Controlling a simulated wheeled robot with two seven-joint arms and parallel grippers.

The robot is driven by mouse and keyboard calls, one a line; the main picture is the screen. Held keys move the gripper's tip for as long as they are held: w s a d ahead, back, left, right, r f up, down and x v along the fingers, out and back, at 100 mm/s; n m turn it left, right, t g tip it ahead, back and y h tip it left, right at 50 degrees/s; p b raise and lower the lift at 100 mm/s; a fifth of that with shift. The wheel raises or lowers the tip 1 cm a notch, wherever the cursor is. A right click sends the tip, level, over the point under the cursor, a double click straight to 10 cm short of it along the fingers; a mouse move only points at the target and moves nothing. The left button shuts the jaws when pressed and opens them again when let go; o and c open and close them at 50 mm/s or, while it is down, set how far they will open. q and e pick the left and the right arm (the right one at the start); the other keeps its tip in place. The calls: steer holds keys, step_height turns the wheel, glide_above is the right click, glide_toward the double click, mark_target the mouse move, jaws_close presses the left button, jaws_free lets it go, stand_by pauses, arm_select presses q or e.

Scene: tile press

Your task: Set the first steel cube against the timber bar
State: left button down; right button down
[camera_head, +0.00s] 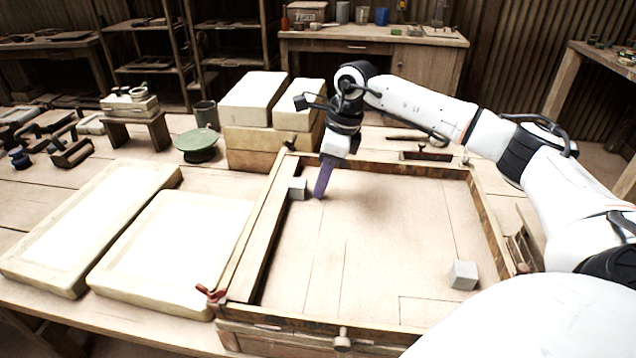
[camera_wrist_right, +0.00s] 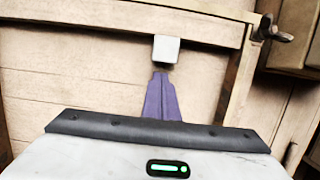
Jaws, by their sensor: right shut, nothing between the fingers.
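The timber bar (camera_head: 262,243) runs along the left inner side of the wooden frame; it crosses the top of the right wrist view (camera_wrist_right: 100,27). One grey steel cube (camera_head: 297,188) sits beside the bar near its far end and appears to touch it. This cube also shows in the right wrist view (camera_wrist_right: 166,49), just ahead of my fingertips. A second steel cube (camera_head: 463,275) sits at the frame's near right, away from the bar. My right gripper (camera_head: 319,194), with purple fingers, is shut and empty, low, just right of the first cube. My left gripper is out of view.
The wooden frame (camera_head: 490,220) walls in the tray floor, which is mostly bare. Pale slabs (camera_head: 175,245) lie to the left. Stacked blocks (camera_head: 255,95) and a green round stand (camera_head: 197,142) are behind. A red clamp handle (camera_head: 212,294) sits at the near left corner.

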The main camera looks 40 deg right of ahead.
steer(key=shift+s+d, duration=0.75)
steer(key=shift+s, duration=0.05)
steer(key=shift+s+d+r, duration=0.15)
steer(key=shift+s+r, duration=0.1)
steer(key=shift+r, duration=0.2)
steer(key=shift+s+d+r, duration=0.15)
steer(key=shift+s+r, duration=0.05)
steer(key=shift+r, duration=0.25)
steer(key=v, duration=0.8)
